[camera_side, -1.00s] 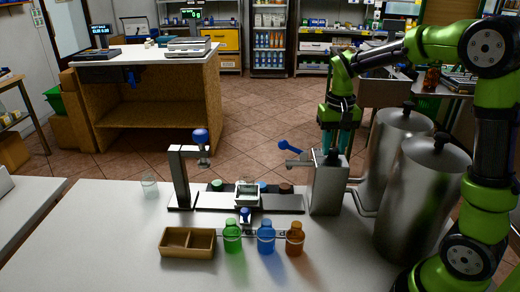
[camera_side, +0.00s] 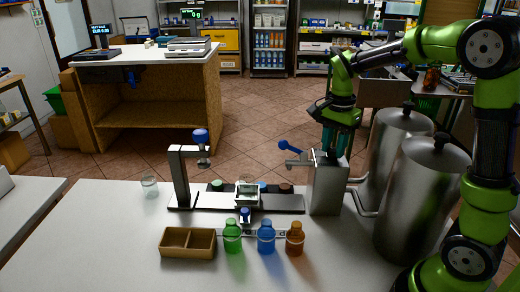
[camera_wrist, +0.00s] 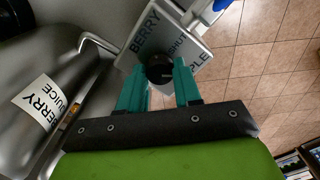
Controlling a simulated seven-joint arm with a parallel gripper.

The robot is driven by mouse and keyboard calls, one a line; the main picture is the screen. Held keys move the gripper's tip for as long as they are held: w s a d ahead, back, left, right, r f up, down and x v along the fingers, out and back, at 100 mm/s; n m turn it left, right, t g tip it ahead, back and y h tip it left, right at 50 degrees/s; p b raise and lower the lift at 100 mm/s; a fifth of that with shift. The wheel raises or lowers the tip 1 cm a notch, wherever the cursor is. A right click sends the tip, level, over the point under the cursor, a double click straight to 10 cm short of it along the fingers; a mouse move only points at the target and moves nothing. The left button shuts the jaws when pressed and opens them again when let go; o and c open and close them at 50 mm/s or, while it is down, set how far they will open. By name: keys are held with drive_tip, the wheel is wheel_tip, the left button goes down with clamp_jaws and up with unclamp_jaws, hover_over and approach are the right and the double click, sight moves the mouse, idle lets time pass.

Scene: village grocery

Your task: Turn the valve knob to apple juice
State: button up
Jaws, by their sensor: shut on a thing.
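The valve knob (camera_wrist: 159,69) is round and black. It sits on top of the upright metal valve box (camera_side: 327,188). In the wrist view, the plate (camera_wrist: 150,32) around it reads BERRY at upper left and a partly covered word ending in PLE at right. A small pale mark on the knob seems to point right, toward the PLE side. My gripper (camera_side: 334,150) points down over the box, its teal fingers shut on the knob from both sides. In the side view the fingers hide the knob.
Two metal tanks (camera_side: 428,195) stand close right of the box; one bears a BERRY JUICE label (camera_wrist: 41,103). A blue-ended lever (camera_side: 290,147) sticks out left of the box. Green, blue and brown bottles (camera_side: 266,236) and a divided tray (camera_side: 188,242) stand in front.

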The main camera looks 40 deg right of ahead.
sight(333, 150)
drive_tip(key=shift+r+m, duration=0.1)
drive_tip(key=shift+m, duration=0.5)
drive_tip(key=o, duration=1)
drive_tip(key=shift+o, duration=0.2)
wheel_tip(333, 150, up, 17)
